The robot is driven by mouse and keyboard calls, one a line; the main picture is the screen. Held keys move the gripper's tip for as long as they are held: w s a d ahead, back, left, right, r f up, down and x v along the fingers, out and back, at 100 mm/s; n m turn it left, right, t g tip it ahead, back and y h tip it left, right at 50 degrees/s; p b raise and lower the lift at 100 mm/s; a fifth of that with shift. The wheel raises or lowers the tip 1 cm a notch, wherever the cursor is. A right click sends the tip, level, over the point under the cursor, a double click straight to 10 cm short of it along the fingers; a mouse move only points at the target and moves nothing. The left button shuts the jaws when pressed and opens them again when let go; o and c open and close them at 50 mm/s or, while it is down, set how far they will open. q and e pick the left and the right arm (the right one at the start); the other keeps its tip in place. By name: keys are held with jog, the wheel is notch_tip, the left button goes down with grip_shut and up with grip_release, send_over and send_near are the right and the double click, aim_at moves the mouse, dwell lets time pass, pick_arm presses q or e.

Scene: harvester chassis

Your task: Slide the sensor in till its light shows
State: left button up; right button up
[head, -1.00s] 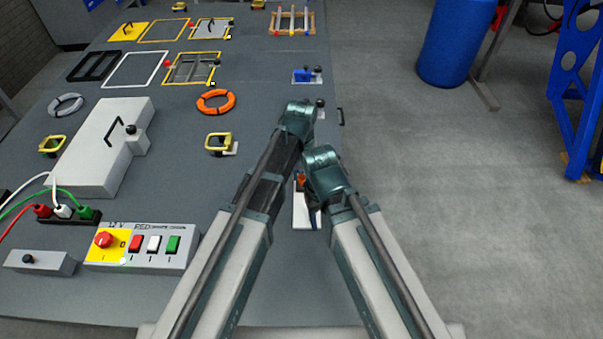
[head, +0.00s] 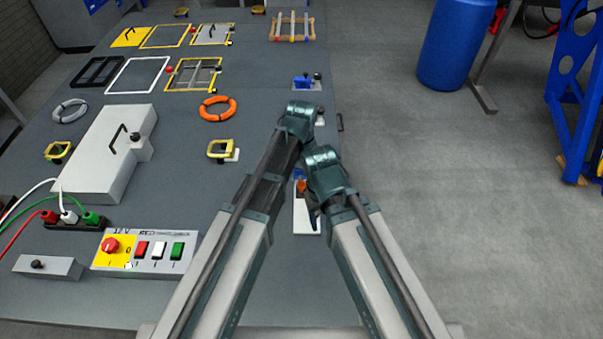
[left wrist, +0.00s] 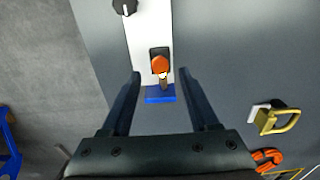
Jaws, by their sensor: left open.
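The sensor shows in the left wrist view as an orange round part (left wrist: 160,65) with a short brass-coloured stem. It lies between a black block (left wrist: 159,50) on a white plate (left wrist: 145,35) and a blue block (left wrist: 160,95). My left gripper (left wrist: 159,73) is open, one finger on each side of the sensor, with gaps on both sides. In the head view the orange part (head: 301,186) and white plate (head: 306,218) show partly between my arms. I cannot make out a lit light. My right gripper is hidden.
A black knob (left wrist: 124,6) stands on the plate's end. A yellow handle (head: 220,149), an orange ring (head: 217,108) and a button box (head: 148,252) are to the left. Another blue fixture (head: 303,82) is farther back. The table's right edge is close; open floor lies beyond.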

aim_at(301, 185)
pick_arm(q)
notch_tip(301, 185, up, 10)
jog(key=p, duration=0.9)
jog(key=shift+r, duration=0.2)
pick_arm(e)
notch_tip(301, 185, up, 10)
jog(key=shift+r, duration=0.2)
pick_arm(q)
jog(key=s+a+f+m+b, duration=0.2)
jog(key=s+a+f+b, duration=0.1)
jog(key=s, duration=0.4)
jog(key=s+a+f+m+y+b, duration=0.1)
jog(key=s+a+f+b, duration=0.2)
jog(key=s+f+b, duration=0.2)
jog(key=s, duration=0.3)
jog(key=shift+s+f+m+b, duration=0.25)
jog(key=shift+f+m+b, duration=0.1)
jog(key=shift+f+m, duration=0.05)
pick_arm(e)
notch_tip(301, 185, down, 9)
pick_arm(q)
jog(key=shift+d, duration=0.1)
